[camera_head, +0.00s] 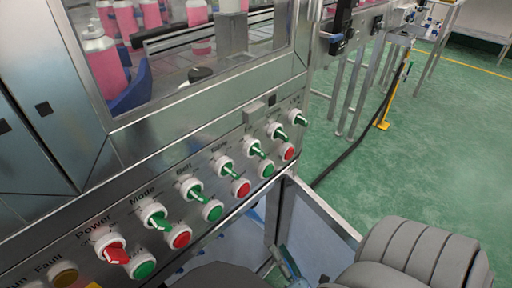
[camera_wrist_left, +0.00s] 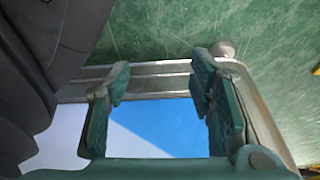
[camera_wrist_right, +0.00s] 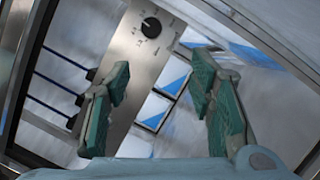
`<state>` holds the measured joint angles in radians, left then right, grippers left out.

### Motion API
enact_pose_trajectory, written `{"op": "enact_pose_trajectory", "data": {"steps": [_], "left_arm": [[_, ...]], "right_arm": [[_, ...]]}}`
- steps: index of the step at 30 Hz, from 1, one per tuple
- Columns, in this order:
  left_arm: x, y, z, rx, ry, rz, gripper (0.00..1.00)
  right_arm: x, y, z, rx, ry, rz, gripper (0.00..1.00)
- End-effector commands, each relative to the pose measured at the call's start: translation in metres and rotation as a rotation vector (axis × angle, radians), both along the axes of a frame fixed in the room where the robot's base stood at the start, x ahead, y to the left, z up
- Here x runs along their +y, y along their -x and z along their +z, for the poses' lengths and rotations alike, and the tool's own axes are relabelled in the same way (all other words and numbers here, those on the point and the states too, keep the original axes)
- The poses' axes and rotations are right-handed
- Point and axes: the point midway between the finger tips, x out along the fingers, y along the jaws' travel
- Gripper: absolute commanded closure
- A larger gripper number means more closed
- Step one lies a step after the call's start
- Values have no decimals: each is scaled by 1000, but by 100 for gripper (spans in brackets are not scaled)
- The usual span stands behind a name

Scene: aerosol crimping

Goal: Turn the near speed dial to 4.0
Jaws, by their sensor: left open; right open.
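A black round dial (camera_wrist_right: 151,27) with a white pointer mark and a ring of scale marks is on a brushed metal panel (camera_wrist_right: 128,60) in the right wrist view. The scale numbers are too small to read. My right gripper (camera_wrist_right: 158,76) is open and empty, with the dial beyond its fingertips and apart from them. Part of the right gripper also shows at the bottom of the head view (camera_head: 288,264). My left gripper (camera_wrist_left: 162,72) is open and empty in the left wrist view, over a metal frame rail. I cannot make out the dial in the head view.
A sloped metal control panel (camera_head: 222,148) carries several green and red switches and buttons. Pink bottles (camera_head: 102,58) stand behind its window. A metal frame bar (camera_head: 325,210) juts out on the right. Dark rods (camera_wrist_right: 62,95) show beside the dial panel. Green floor (camera_head: 440,150) is open at right.

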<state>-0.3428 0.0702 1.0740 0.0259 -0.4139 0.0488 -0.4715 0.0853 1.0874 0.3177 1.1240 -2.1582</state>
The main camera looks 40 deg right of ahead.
Motion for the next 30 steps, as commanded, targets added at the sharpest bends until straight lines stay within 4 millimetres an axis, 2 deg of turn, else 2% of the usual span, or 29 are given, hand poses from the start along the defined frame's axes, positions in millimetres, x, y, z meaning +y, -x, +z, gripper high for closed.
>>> {"op": "enact_pose_trajectory", "data": {"steps": [1,5,15,18,22,29,30], "left_arm": [[2,-2,-6,-4,1,3,51],[2,-3,0,-7,2,3,51],[0,-16,11,5,-2,-15,51],[-1,-20,16,11,-3,-22,51],[-1,-23,21,15,-4,-26,51],[-1,-23,22,17,-4,-26,51],[-1,-23,22,17,-4,-26,51]], "right_arm": [[-2,-1,2,-25,44,-16,51],[-7,-17,15,-38,76,-25,51],[-29,-106,33,-36,73,-22,51],[-33,-124,37,-36,71,-23,51],[-36,-134,40,-32,71,-22,51],[-36,-136,40,-31,71,-22,51],[-36,-136,40,-31,71,-22,57]]}}
